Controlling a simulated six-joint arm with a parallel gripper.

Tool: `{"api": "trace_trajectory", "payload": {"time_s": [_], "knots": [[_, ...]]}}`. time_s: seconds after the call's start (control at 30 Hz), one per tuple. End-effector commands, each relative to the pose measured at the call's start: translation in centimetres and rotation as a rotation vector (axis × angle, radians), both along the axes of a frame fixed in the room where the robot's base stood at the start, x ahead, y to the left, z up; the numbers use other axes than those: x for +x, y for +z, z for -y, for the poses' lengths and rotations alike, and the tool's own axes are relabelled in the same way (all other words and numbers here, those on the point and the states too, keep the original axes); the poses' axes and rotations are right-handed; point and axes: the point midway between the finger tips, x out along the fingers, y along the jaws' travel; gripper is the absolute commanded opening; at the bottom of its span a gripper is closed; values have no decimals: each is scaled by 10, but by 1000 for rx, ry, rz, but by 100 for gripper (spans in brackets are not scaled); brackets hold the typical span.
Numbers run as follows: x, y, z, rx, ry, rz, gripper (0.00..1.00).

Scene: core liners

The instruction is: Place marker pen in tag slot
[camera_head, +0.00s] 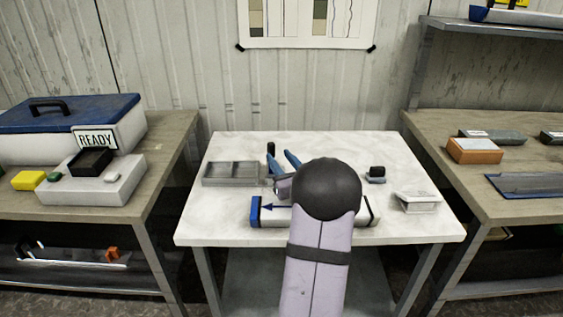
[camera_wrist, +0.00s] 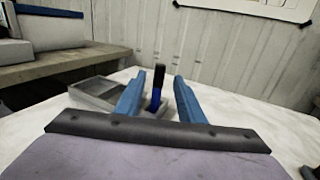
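The marker pen (camera_wrist: 157,90), with a black upper part and a blue lower part, stands roughly upright in the wrist view. Its lower end is at a small grey piece beside a grey compartmented tray (camera_wrist: 95,88); I cannot tell whether it sits in a slot there. The pen's dark top (camera_head: 271,148) shows in the head view, right of the tray (camera_head: 232,185). My gripper (camera_wrist: 159,75) is open, its blue fingers on either side of the pen in the picture, with gaps between. Contact is not visible. My arm hides part of the table. I cannot make out a tag slot for certain.
A white tube with a blue end (camera_head: 255,211) and a blue arrow lies across the white table (camera_head: 215,232), partly behind my arm. A small dark-and-blue item (camera_head: 376,174) and a white-topped block (camera_head: 416,201) stand at right. Side benches flank the table.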

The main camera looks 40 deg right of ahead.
Motion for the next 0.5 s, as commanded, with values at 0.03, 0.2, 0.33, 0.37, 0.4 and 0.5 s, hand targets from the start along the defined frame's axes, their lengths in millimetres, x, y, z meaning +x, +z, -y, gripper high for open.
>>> {"api": "trace_trajectory", "payload": {"time_s": [0.03, 0.2, 0.33, 0.37, 0.4, 0.5], "knots": [[-2, 0, -1, 0, 0, 0, 35], [-3, 0, -1, 0, 0, 1, 35], [-1, 0, -5, -4, 11, -5, 35], [1, 0, -9, -7, 21, -9, 35], [4, -1, -16, -15, 41, -20, 35], [18, -4, -46, -48, 129, -64, 35]]}}
